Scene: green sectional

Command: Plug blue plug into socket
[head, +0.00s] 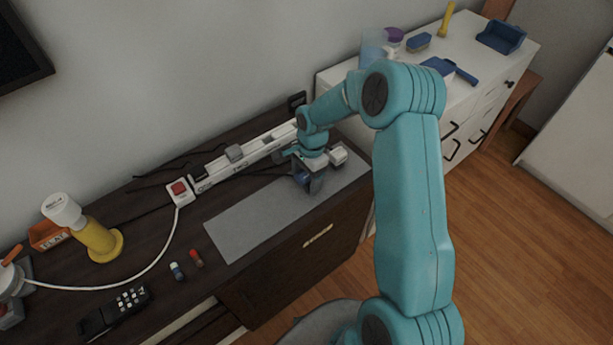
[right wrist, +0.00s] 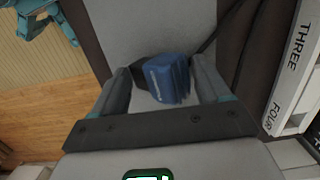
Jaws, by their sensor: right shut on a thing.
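The blue plug (right wrist: 168,80) sits between the two fingers of my right gripper (right wrist: 165,88) in the right wrist view. In the head view the right gripper (head: 312,185) is low over the right part of the grey mat, with a bit of the blue plug (head: 303,179) showing. The gripper is shut on the plug. The white socket strip (head: 212,171) lies behind the mat, apart from the plug. Its right end is partly hidden by my arm. In the right wrist view the strip (right wrist: 293,70) shows labels THREE and FOUR. My left gripper is not in view.
A grey plug (head: 234,153) is on the strip, and a red switch (head: 179,189) is at its left end. The grey mat (head: 240,222) is mostly clear. A white cabinet (head: 480,75) is right.

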